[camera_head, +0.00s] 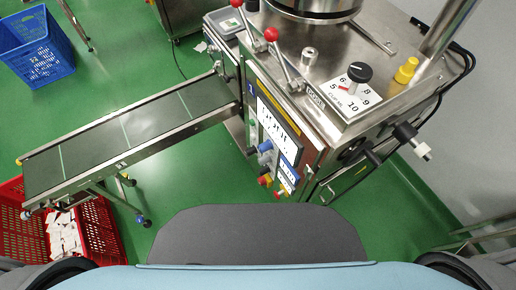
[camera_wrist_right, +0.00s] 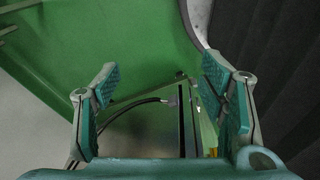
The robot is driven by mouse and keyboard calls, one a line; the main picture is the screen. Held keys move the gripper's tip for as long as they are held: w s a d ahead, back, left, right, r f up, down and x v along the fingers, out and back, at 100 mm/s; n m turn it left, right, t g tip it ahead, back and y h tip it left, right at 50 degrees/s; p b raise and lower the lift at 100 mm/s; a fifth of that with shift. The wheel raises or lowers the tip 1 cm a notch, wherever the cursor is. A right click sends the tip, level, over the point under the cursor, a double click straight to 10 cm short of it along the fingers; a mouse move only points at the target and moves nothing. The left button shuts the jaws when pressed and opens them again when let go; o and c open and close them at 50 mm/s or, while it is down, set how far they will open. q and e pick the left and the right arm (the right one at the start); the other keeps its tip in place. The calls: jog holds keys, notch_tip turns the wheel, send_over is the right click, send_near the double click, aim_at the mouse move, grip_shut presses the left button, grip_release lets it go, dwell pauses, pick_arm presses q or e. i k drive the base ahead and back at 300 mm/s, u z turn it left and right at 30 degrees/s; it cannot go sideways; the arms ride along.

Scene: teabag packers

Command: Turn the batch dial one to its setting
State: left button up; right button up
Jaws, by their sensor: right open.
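A black round dial knob (camera_head: 359,72) stands on a white square scale plate (camera_head: 352,99) on top of the steel machine. The plate carries numbers from 5 to 10, the letters "CUP ML" and a small red pointer mark near the 5 and 6. I cannot tell for sure that this is batch dial one. My right gripper (camera_wrist_right: 160,82) shows in the right wrist view with its two teal fingers wide apart and nothing between them. Neither gripper shows in the head view, so their distance from the dial cannot be told.
The machine's front panel (camera_head: 275,125) has blue, red and yellow controls. Red-ball levers (camera_head: 271,34) and a yellow knob (camera_head: 407,70) stand on top. A conveyor (camera_head: 120,140) runs left, over a red crate (camera_head: 98,232) with white packets. A blue crate (camera_head: 35,48) stands far left.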

aim_at(250, 150)
jog(key=z, duration=0.5)
jog(key=k, duration=1.1)
jog(key=u, duration=0.5)
jog(key=i, duration=1.55)
jog(key=z, duration=0.7)
